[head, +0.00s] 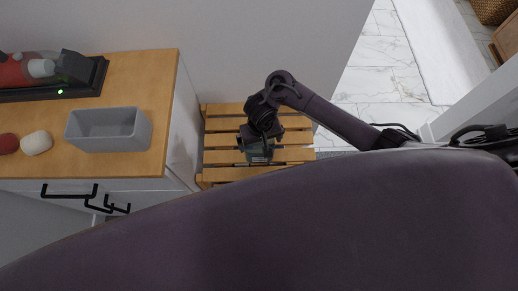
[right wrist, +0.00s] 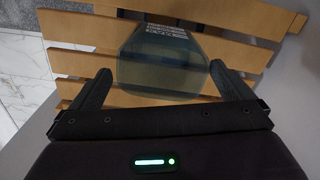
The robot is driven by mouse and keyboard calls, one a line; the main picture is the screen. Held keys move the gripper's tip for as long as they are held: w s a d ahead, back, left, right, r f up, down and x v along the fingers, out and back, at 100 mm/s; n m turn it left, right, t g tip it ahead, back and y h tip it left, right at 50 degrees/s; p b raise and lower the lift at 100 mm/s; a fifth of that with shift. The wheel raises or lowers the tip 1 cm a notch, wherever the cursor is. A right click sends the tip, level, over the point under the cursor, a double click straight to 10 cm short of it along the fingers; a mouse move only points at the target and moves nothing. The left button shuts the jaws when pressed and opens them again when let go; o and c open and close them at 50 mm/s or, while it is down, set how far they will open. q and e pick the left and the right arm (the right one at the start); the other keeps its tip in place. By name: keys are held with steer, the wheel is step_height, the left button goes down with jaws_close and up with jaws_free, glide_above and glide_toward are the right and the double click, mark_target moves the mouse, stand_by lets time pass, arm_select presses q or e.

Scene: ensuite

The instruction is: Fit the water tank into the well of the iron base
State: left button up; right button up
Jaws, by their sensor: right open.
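The water tank (head: 262,157) is a translucent grey-green block on a slatted wooden stand, partly hidden under my right gripper (head: 257,146). In the right wrist view the tank (right wrist: 165,70) has a pale printed label and lies between the two open fingers of my right gripper (right wrist: 161,70), with a gap visible beside the fingers. A dark base with a green light (head: 88,86), which looks like the iron base, sits on the wooden cabinet top at the upper left. Its well cannot be made out clearly. My left gripper is out of view.
A grey open bin (head: 108,131) stands on the cabinet top (head: 150,80), with a white rounded item (head: 37,143) and a red one (head: 7,143) to its left. The slatted stand (head: 222,125) is beside the cabinet. Black handles (head: 70,192) stick out of the cabinet front.

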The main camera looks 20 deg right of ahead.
mark_target(259, 146)
step_height(259, 146, down, 4)
steer(key=shift+w+b, duration=0.1)
steer(key=shift+b, duration=0.65)
steer(key=shift+a, duration=0.1)
steer(key=c, duration=0.9)
steer(key=shift+r, duration=0.15)
